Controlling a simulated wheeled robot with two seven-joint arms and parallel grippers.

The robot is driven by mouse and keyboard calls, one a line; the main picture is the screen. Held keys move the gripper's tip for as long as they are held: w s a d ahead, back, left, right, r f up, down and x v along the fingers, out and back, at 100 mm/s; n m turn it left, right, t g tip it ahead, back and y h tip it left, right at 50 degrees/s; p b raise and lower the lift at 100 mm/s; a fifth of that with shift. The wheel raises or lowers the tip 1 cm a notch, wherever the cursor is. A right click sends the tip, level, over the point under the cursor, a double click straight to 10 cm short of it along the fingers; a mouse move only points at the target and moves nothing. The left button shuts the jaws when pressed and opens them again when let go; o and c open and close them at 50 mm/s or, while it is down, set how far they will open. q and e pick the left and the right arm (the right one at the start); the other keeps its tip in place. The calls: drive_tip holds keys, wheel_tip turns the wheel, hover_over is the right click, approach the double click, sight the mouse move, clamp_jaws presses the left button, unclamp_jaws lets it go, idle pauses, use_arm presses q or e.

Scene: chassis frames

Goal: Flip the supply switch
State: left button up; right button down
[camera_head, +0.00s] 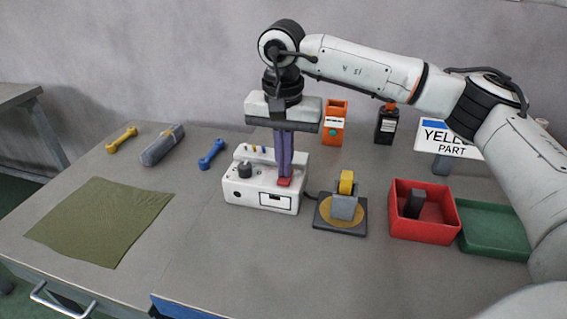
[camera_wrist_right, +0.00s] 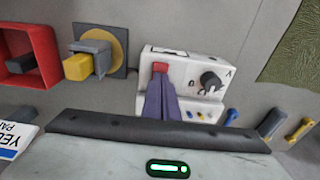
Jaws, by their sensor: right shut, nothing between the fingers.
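The white supply unit (camera_head: 262,197) stands on the table near the middle of the head view. It carries a black knob (camera_head: 245,170) and a red switch (camera_head: 284,182) on top. In the wrist view the red switch (camera_wrist_right: 160,67) shows at the fingertips, beside the knob (camera_wrist_right: 210,82). My right gripper (camera_head: 284,174) points straight down with its purple fingers shut and empty. Its tips are at the red switch, touching or just above it; I cannot tell which. The tips also show in the wrist view (camera_wrist_right: 160,80). My left gripper is not in view.
A yellow part sits in a grey block on a dark plate (camera_head: 325,221) right of the unit. A red bin (camera_head: 397,223) and green tray (camera_head: 500,238) stand farther right. Orange (camera_head: 333,128) and black (camera_head: 385,125) holders are behind. A green cloth (camera_head: 95,222) and tools lie left.

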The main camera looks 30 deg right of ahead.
drive_tip(key=shift+d+f, duration=0.25)
drive_tip(key=shift+d, duration=0.05)
drive_tip(key=r+p, duration=0.3)
drive_tip(key=r, duration=0.1)
drive_tip(key=shift+a+r+p, duration=0.2)
drive_tip(key=shift+r+p, duration=0.15)
drive_tip(key=shift+p, duration=0.05)
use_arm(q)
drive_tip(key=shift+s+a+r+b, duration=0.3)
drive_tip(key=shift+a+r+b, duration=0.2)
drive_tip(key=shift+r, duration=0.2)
use_arm(e)
wheel_tip(320, 180, up, 10)
drive_tip(key=shift+s+a, duration=0.35)
drive_tip(key=shift+a, duration=0.1)
